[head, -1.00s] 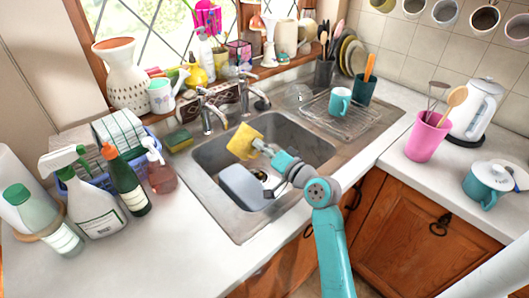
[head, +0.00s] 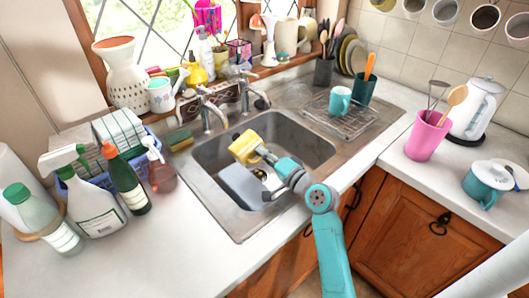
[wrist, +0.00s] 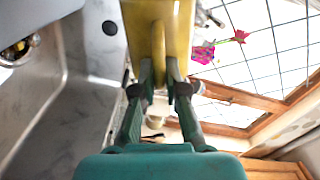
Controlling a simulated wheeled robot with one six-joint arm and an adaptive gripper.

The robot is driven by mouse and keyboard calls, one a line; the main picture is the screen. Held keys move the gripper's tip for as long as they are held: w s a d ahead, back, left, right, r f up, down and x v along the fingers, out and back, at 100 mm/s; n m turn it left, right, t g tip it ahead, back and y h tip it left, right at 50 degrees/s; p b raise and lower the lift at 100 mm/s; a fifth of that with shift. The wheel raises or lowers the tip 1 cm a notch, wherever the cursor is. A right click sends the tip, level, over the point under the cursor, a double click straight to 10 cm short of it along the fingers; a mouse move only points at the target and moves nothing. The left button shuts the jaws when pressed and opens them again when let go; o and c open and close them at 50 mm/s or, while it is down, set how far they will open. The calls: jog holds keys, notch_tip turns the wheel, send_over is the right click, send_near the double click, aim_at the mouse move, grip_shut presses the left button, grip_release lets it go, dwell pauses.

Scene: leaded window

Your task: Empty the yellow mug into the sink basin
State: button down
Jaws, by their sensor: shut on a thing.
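The yellow mug (head: 243,147) is held over the sink basin (head: 312,150) in the head view, tilted onto its side. My gripper (head: 268,158) is to the right of the mug. In the wrist view, my gripper (wrist: 161,75) is shut on the handle of the yellow mug (wrist: 180,22), with one dark finger on each side. The inside of the mug is hard to make out, and I cannot tell whether anything is in it. The basin wall also shows in the wrist view (wrist: 40,105).
A grey-blue tub (head: 238,187) lies in the basin below the mug. Two taps (head: 210,108) stand at the back edge. A drying rack (head: 352,125) with a teal mug (head: 340,101) is on the right. Bottles (head: 123,178) crowd the left counter.

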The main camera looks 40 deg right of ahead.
jog(key=shift+d+r+m, duration=0.25)
jog(key=shift+d+m, duration=0.55)
jog(key=shift+m, duration=0.1)
jog(key=shift+d+f+m+p, duration=0.3)
jog(key=shift+f+m+p, duration=0.3)
jog(key=shift+m, duration=0.3)
dwell(0.4)
jog(key=shift+w+d+r+m, duration=0.1)
jog(key=shift+d+r+m, duration=0.2)
jog(key=shift+m, duration=0.5)
jog(key=m, duration=0.1)
jog(key=d+m, duration=0.1)
jog(key=shift+r+m+p, duration=0.1)
jog(key=shift+m+p, duration=0.2)
jog(key=shift+p, duration=0.05)
dwell(1.0)
